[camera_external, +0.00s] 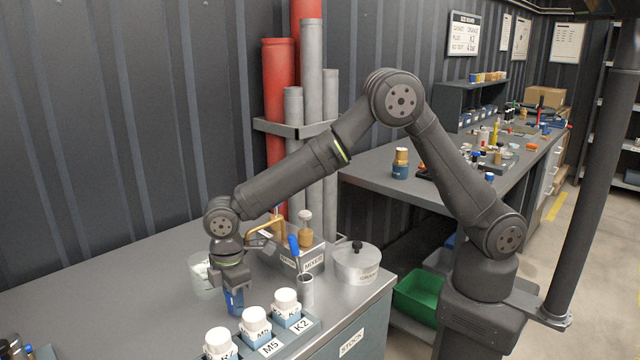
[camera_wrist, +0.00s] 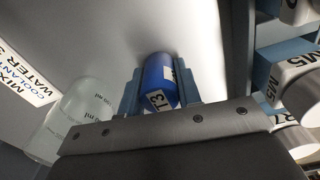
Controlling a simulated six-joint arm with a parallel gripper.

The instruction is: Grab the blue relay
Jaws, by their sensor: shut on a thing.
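The blue relay (camera_wrist: 160,80) is a small rounded blue piece with a white label that seems to read T3. It sits between the two fingers of my gripper (camera_wrist: 160,92), which is shut on it. In the external view the relay (camera_external: 234,303) shows below my gripper (camera_external: 233,290), which points down over the grey bench, left of the rack of white-capped bottles. I cannot tell whether the relay's underside touches the bench.
White-capped bottles (camera_external: 255,322) stand in a rack (camera_external: 302,327) at the front. A clear beaker (camera_external: 203,277) is close behind my gripper.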

